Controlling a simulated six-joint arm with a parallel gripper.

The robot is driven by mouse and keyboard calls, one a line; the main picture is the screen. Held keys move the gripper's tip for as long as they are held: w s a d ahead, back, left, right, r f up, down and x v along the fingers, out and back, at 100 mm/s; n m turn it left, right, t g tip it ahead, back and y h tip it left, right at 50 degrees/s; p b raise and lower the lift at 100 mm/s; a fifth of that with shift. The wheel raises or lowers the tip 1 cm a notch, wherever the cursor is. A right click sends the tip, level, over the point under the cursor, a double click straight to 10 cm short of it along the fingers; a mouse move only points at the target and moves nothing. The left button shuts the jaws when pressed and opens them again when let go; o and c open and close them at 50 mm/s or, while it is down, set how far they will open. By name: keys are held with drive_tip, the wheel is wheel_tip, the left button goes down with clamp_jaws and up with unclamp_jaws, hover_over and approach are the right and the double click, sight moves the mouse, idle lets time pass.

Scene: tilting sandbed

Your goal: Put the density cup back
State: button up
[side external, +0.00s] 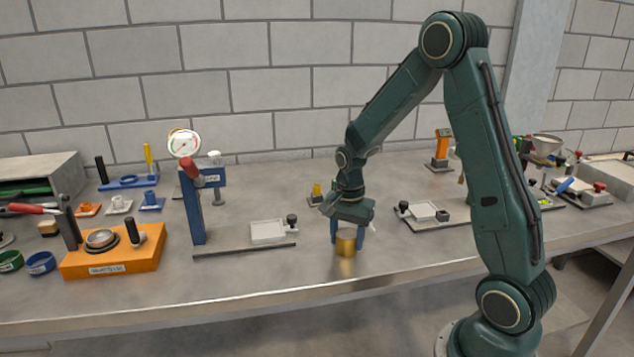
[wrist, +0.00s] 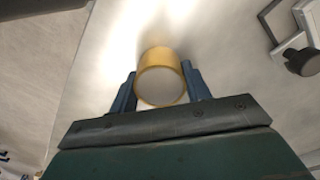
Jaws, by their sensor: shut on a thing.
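The density cup, a brass-coloured cylinder (side external: 346,243), is between the fingers of my gripper (side external: 347,232) near the front middle of the bench. In the wrist view the cup (wrist: 161,76) shows its yellow rim and pale inside, with a blue finger of my gripper (wrist: 160,90) against each side. My gripper is shut on the cup. The cup looks upright and low over the bench; I cannot tell whether its base touches the surface.
Left of my gripper stands a blue press with a dial gauge (side external: 184,143) and a white tray (side external: 268,231). An orange block (side external: 112,256) is further left. Right of my gripper is another plate with a white tray (side external: 424,211). The bench front (side external: 300,275) is clear.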

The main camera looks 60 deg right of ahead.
sight(347, 233)
drive_tip(key=o, duration=1.1)
drive_tip(key=shift+f, duration=0.1)
wheel_tip(347, 233, up, 12)
idle(0.4)
idle(0.4)
